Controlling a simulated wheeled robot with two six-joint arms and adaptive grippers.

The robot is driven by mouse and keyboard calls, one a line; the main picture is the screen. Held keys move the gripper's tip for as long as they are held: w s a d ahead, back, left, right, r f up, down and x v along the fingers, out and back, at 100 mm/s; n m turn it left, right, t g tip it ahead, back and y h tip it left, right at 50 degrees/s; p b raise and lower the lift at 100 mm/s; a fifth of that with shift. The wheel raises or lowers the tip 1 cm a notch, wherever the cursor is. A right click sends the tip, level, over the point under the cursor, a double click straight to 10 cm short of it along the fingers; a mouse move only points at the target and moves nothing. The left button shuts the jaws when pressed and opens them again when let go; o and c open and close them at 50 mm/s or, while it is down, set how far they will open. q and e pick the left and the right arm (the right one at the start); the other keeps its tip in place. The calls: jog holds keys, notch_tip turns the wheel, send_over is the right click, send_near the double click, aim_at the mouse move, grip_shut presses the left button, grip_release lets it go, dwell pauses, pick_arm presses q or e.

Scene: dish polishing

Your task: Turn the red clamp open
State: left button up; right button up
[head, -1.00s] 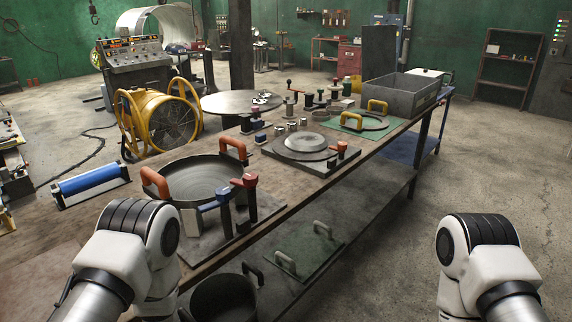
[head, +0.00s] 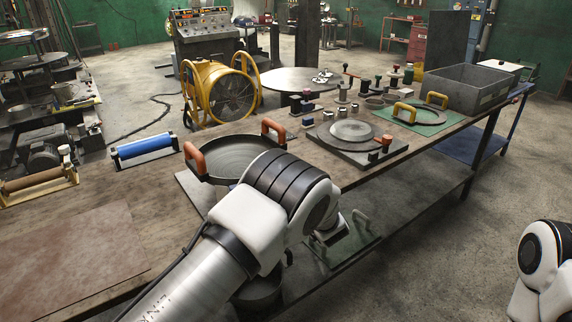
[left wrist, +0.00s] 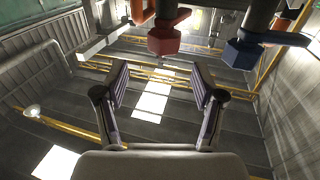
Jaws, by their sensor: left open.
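In the left wrist view the red clamp (left wrist: 164,41) hangs at the top, just left of a blue clamp part (left wrist: 243,52). My left gripper (left wrist: 160,84) is open and empty there, its two fingers spread below the red clamp in the picture and apart from it. In the head view the black dish (head: 222,176) with orange handles sits on the workbench. My left arm covers the near right side of the dish and the clamps beside it. My right gripper is not in view; only part of my right arm shows at the right edge.
Right of the dish, a plate fixture (head: 325,145) with a smaller red-topped clamp (head: 387,140) stands on the workbench (head: 170,215). Farther right are a green mat (head: 440,125) and a grey bin (head: 462,90). A blue roller (head: 145,147) lies left. The bench's near left is mostly clear.

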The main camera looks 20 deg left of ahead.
pick_arm(q)
jog(key=b+x, duration=0.1)
jog(key=x, duration=0.1)
jog(key=b+x, duration=0.1)
jog(key=x, duration=0.1)
jog(key=f+b+x, duration=0.1)
jog(key=x, duration=0.2)
jog(key=shift+s+a, duration=0.3)
jog(key=shift+w+a+r, duration=0.15)
jog(key=shift+w+r, duration=0.1)
jog(key=shift+w, duration=0.25)
jog(key=shift+s+r, duration=0.1)
grip_shut()
jog(key=shift+a, duration=0.1)
